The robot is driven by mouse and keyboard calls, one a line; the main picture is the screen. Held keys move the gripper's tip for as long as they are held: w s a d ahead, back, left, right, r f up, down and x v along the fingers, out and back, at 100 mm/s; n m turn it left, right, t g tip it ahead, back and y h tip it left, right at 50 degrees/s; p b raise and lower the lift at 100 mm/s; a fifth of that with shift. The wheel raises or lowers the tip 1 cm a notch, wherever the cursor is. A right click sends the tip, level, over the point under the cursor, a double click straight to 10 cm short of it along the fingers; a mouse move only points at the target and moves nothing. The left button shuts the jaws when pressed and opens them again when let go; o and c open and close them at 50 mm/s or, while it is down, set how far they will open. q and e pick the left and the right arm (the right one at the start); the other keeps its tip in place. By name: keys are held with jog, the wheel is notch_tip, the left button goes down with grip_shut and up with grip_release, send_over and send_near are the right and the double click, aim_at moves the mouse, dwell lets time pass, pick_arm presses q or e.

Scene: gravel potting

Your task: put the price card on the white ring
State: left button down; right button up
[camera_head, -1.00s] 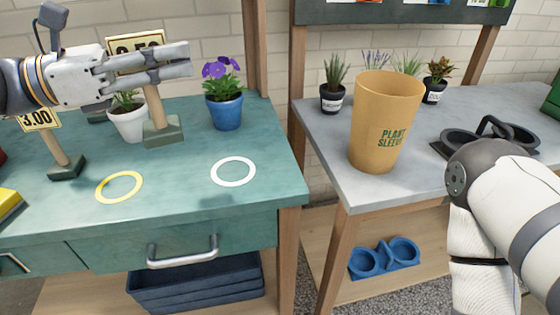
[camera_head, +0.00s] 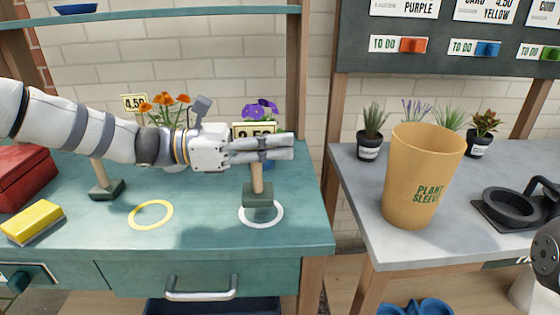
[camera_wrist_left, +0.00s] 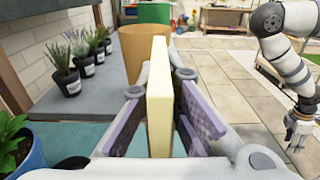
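The price card (camera_head: 254,130) is a yellow sign, its number partly covered, on a wooden post with a dark green base (camera_head: 258,196). My left gripper (camera_head: 265,149) is shut on its post, and the card stands upright. In the left wrist view the card (camera_wrist_left: 159,95) shows edge-on between the finger pads. The white ring (camera_head: 262,225) lies flat on the green bench. The base overlaps its back part in the head view; I cannot tell whether it touches the bench. My right gripper (camera_wrist_left: 297,135) is small in the left wrist view, its opening unclear.
A yellow ring (camera_head: 150,226) lies to the left, with another card's base (camera_head: 107,190) behind it. A purple-flowered pot stands behind the held card, mostly hidden. A yellow sponge (camera_head: 33,222) is at far left. A tan plant-sleeve bin (camera_head: 422,180) stands on the grey bench.

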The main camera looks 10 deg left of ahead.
pick_arm(q)
notch_tip(320, 180, down, 3)
jog(key=shift+w+d+f, duration=0.1)
jog(key=shift+d, duration=0.05)
jog(key=shift+f, duration=0.2)
jog(key=c, duration=1.8)
grip_release()
jog(key=v, duration=1.2)
jog(key=shift+r, duration=0.2)
